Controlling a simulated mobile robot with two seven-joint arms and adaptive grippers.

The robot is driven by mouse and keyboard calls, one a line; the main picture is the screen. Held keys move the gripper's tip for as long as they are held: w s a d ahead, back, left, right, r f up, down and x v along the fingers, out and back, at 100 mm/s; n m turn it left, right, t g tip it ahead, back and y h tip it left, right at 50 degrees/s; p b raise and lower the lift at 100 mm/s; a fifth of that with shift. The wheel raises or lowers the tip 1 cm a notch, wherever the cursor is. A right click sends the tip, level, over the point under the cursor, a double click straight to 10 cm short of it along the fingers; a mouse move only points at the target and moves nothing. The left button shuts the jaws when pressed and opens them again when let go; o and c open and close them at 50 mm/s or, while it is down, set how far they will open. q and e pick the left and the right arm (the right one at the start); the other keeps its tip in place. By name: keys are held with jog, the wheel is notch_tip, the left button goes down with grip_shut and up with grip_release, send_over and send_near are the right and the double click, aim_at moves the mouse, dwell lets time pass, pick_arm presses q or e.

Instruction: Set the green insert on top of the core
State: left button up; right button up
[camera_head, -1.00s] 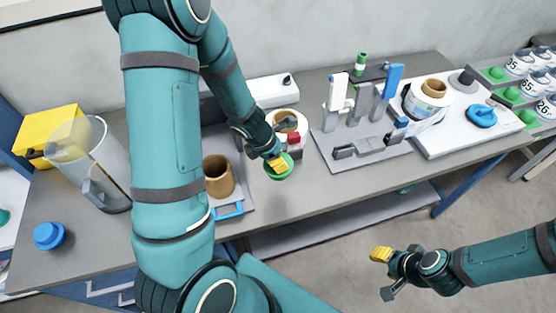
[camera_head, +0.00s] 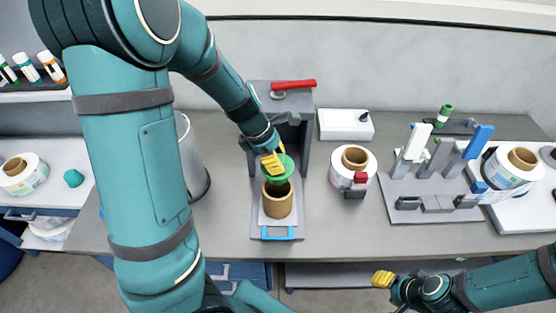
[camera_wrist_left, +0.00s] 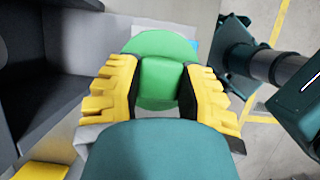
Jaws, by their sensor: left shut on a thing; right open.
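The green insert (camera_head: 281,168) is a round disc with a raised grip. My left gripper (camera_head: 272,163) is shut on it, and the wrist view shows the yellow fingers on either side of the insert (camera_wrist_left: 160,75). The brown core (camera_head: 278,201) stands upright on the plate of the grey press-like station. The insert is just above the core's top and toward its back in the head view. Whether they touch I cannot tell. In the wrist view the insert hides the core. My right gripper (camera_head: 384,290) is open and empty, in front of the bench.
The grey station (camera_head: 265,100) with a red lever (camera_head: 293,85) stands behind the core. A labelled reel (camera_head: 342,178) is to its right, then a grey fixture (camera_head: 440,211) with upright posts. A clear jug (camera_head: 195,165) stands left, partly behind my arm.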

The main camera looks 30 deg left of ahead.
pick_arm(q)
jog(key=shift+d+f, duration=0.1)
jog(key=shift+f, duration=0.65)
notch_tip(320, 180, down, 2)
jog(key=shift+b, duration=0.4)
jog(key=shift+f+b, duration=0.95)
jog(key=shift+f, duration=0.05)
jog(key=shift+p, duration=0.35)
jog(key=shift+f+b, duration=0.55)
jog(key=shift+f, duration=0.1)
jog(key=o, duration=0.8)
